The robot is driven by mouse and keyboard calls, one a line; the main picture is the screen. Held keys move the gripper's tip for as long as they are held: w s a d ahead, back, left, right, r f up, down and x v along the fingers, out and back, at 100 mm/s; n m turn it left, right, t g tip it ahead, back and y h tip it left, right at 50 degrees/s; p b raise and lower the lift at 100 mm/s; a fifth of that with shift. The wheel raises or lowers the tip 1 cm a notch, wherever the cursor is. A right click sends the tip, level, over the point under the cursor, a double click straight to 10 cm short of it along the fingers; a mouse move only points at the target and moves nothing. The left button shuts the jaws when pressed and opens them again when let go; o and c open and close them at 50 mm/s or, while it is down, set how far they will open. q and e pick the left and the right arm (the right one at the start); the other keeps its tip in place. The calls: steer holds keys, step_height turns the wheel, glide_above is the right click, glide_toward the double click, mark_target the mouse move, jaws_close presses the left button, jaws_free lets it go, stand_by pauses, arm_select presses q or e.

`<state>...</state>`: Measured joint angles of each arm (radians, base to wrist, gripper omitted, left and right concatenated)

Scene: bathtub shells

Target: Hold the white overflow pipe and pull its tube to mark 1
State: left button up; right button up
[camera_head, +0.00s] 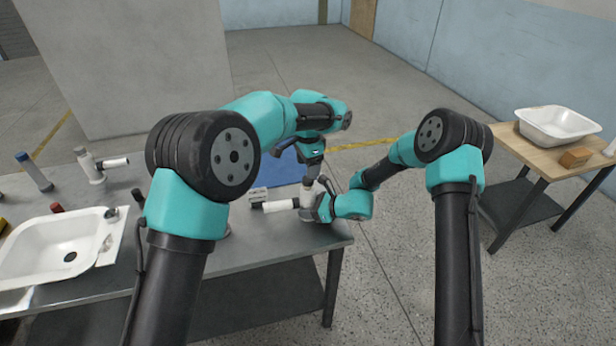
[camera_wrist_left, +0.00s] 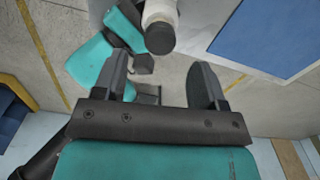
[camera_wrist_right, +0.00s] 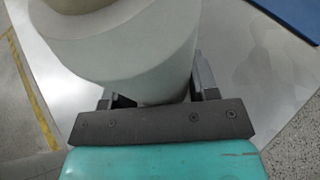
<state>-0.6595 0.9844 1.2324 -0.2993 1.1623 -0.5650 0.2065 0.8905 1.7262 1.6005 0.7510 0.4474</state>
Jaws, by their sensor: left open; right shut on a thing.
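The white overflow pipe (camera_head: 283,205) is at the right end of the grey table, with a side branch pointing left and an upright part (camera_head: 308,192). My right gripper (camera_head: 318,206) is shut on its body from the right; the white body (camera_wrist_right: 140,60) fills the space between the fingers in the right wrist view. My left gripper (camera_head: 312,168) is open and points down above the upright part. In the left wrist view, the dark-ended white tube (camera_wrist_left: 160,30) shows just beyond and between the spread fingertips (camera_wrist_left: 160,78), apart from them. I cannot read mark 1.
A blue mat (camera_head: 284,172) lies further back. A wooden table (camera_head: 535,157) with another basin (camera_head: 557,122) stands right.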

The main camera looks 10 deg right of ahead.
arm_select(q)
steer(key=shift+f, duration=2.4)
